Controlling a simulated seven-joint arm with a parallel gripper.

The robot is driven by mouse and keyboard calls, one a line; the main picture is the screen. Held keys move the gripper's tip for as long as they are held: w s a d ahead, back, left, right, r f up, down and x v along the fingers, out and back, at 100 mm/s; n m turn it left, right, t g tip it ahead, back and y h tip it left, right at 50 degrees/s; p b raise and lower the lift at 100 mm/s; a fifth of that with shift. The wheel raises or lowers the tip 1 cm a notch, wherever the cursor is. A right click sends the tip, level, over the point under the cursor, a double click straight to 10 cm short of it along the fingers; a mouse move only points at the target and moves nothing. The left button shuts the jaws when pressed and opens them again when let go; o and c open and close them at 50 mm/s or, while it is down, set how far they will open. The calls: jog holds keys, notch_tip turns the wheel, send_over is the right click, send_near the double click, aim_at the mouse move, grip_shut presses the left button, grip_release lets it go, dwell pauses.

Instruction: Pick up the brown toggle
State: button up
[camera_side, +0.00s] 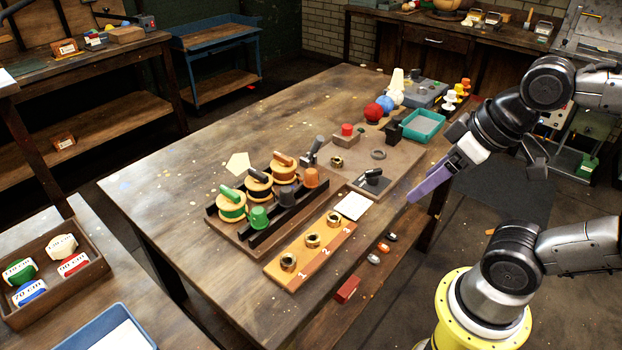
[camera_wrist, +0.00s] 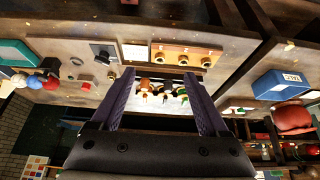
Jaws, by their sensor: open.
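Three round wooden pieces, each with a toggle bar on top, stand in a row in the dark rack (camera_side: 228,229) in the side view. The near one has a green toggle (camera_side: 231,193). In the wrist view, the row shows small and partly covered between the fingers. My gripper (camera_side: 414,194) is open and empty, high and to the right of the rack; its purple fingers (camera_wrist: 160,78) spread apart in the wrist view.
Green, dark and orange cups (camera_side: 311,177) stand in front of the toggles. A numbered wooden block (camera_side: 300,262) with brass rings lies nearer. A dark lever piece (camera_side: 372,181), a red ball (camera_side: 373,112) and a teal tray (camera_side: 421,125) stand farther right. The table's left side is clear.

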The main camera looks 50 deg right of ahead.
jog(key=w+r+m, duration=0.4)
jog(key=w+r, duration=0.2)
jog(key=r, duration=0.1)
jog(key=m+g, duration=0.5)
send_over(311, 171)
notch_tip(311, 171, down, 6)
jog(key=shift+g, duration=0.3)
jog(key=f, duration=1)
jog(key=shift+d, duration=0.25)
jog(key=shift+a+f, duration=0.2)
jog(key=shift+f, duration=3)
grip_shut()
